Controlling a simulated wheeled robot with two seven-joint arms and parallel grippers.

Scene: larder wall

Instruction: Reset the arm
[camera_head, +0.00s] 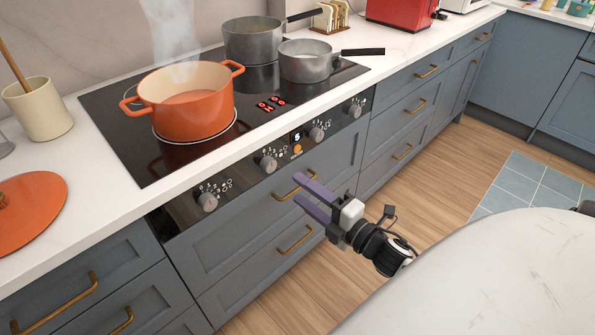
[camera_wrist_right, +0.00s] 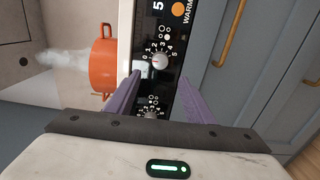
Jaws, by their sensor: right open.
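My right gripper (camera_head: 306,201) is open and empty in the head view, with its two purple fingers pointing left toward the stove front. It hangs in front of the blue drawers, below the control knobs. In the right wrist view, the purple fingers (camera_wrist_right: 161,100) stand apart with a control knob (camera_wrist_right: 160,61) seen between and beyond them. I cannot tell how close the fingertips are to the panel. My left gripper is not in view.
An orange pot (camera_head: 190,102) steams on the black cooktop (camera_head: 115,125). Two grey pans (camera_head: 252,42) (camera_head: 308,66) stand behind it. An orange lid (camera_head: 30,210) and a utensil crock (camera_head: 40,110) are on the left counter. Brass drawer handles (camera_head: 296,240) stick out near my gripper. Wooden floor (camera_head: 440,165) is open at right.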

